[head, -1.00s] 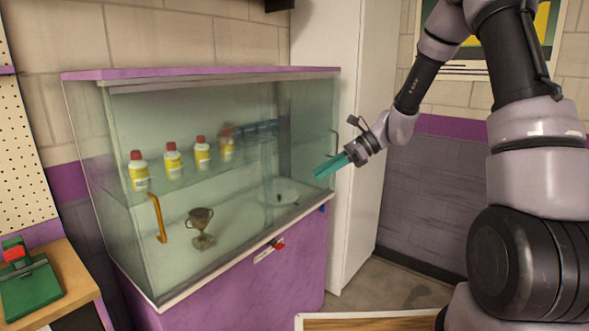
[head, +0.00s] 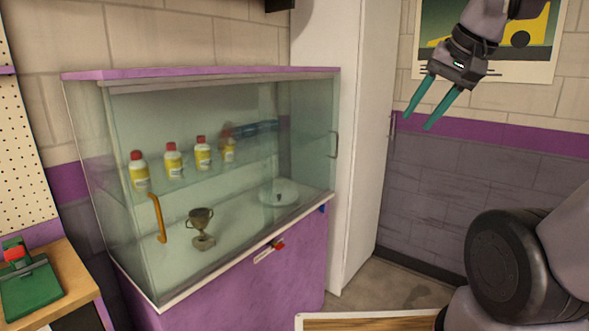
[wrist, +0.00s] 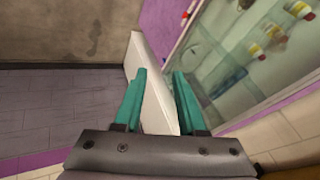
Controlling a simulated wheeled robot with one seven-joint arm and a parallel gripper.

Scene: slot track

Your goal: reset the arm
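My gripper (head: 421,110) is raised at the upper right of the head view, in front of the wall and its poster. Its two teal fingers are spread apart with nothing between them. In the wrist view my gripper (wrist: 156,80) also shows its fingers apart and empty. It is clear of the glass display case and touches nothing.
A glass display case (head: 230,73) on a purple base holds several yellow bottles (head: 173,160), a trophy (head: 201,228) and a white dome (head: 278,193). A tall white cabinet (head: 335,110) stands beside it. A wooden-topped surface (head: 375,323) lies at the bottom. Floor between is clear.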

